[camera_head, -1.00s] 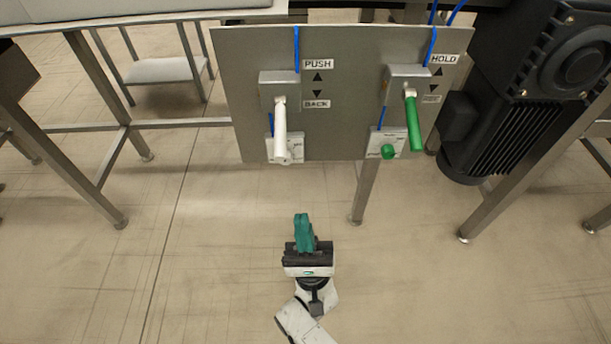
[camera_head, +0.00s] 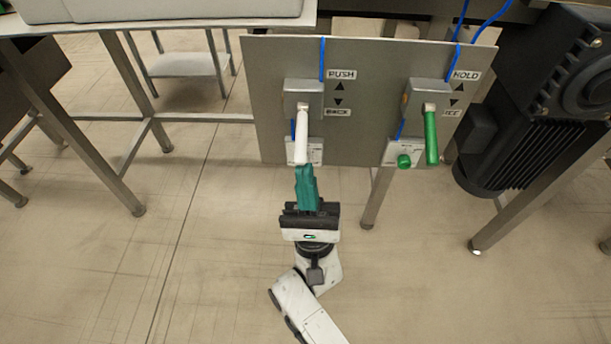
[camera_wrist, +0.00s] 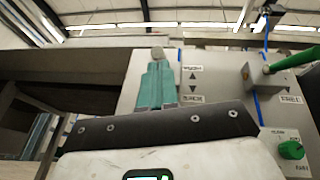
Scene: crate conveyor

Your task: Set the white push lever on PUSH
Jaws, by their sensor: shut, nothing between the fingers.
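The rest of the lever is hidden there.
A green lever (camera_head: 431,137) with a HOLD label and a green knob (camera_head: 404,161) sit on the panel's right side. A dark motor (camera_head: 535,105) stands right of the panel. Metal legs (camera_head: 377,200) stand below. The floor around my arm is clear.

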